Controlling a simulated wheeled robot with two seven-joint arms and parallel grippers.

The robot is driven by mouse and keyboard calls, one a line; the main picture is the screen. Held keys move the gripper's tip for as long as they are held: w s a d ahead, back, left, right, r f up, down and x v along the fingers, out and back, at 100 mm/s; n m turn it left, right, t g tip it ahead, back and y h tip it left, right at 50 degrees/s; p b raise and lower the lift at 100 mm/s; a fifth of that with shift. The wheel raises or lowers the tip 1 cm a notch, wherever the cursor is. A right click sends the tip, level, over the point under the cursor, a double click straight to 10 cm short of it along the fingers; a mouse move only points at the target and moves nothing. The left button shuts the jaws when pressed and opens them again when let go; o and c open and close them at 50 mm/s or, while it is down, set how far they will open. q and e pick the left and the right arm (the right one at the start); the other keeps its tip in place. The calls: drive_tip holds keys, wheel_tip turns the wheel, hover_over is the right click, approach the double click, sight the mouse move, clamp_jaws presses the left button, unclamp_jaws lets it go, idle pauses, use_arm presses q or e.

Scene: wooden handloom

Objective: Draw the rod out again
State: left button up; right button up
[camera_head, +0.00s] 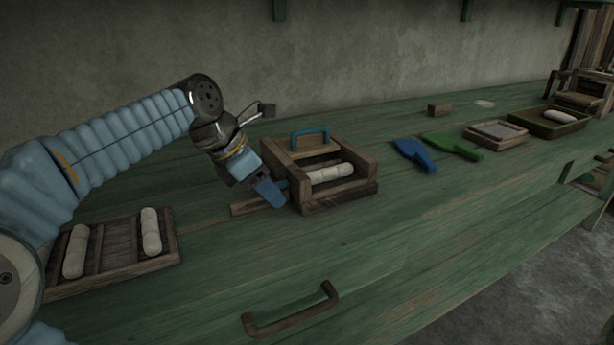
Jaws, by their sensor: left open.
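A small wooden loom frame (340,197) stands on the green bench, with a blue handle (310,134) at its back and a white roll (330,173) inside. My left gripper (269,192) is open, pointing down at the loom's left side. A thin teal piece (283,184), perhaps the rod's end, shows between the gripper and the loom. The blue fingers partly hide it, and I cannot tell whether they touch it. A flat wooden strip (244,208) lies at the loom's left, passing behind the fingers. My right gripper is out of view.
A wooden tray (112,277) with two white rolls lies at the left. A blue brush-like tool (412,153), a green one (450,145) and shallow trays (496,134) lie to the right. A dark handle (290,318) is in front.

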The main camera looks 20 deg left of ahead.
use_arm(q)
drive_tip(key=c, duration=0.8)
drive_tip(key=s+a, duration=0.3)
drive_tip(key=s, duration=0.1)
drive_tip(key=s+a, duration=0.4)
drive_tip(key=shift+s+a, duration=0.2)
drive_tip(key=shift+s, duration=0.15)
drive_tip(key=o, duration=0.8)
drive_tip(key=shift+o, duration=0.2)
drive_tip(key=p+v, duration=0.6)
drive_tip(key=v, duration=0.1)
drive_tip(key=shift+d, duration=0.1)
